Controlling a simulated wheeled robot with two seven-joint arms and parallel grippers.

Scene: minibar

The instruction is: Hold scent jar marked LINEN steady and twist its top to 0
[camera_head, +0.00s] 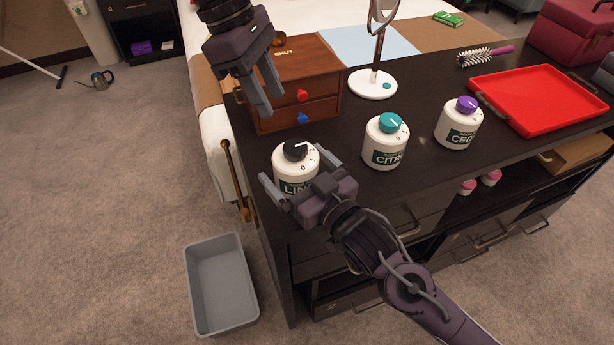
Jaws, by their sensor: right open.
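The scent jar marked LINEN (287,180) is white with a black top (295,149). It stands upright near the counter's left front corner. A 0 shows on the front of its shoulder, with other digits to the right. The top's small pointer seems turned to the right of the 0, but its exact setting is hard to read. My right gripper (298,175) is open at the jar's front, its fingers at either side of the jar's body and partly covering the label. I cannot tell if they touch it. My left gripper (273,111) is open and empty, above and behind the jar.
Jars marked CITR (384,147) and CED (456,130) stand to the right. A small wooden drawer box (325,85) is close behind my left gripper. A round mirror stand (373,85) and red tray (540,99) are farther back. A grey bin (221,285) is on the floor.

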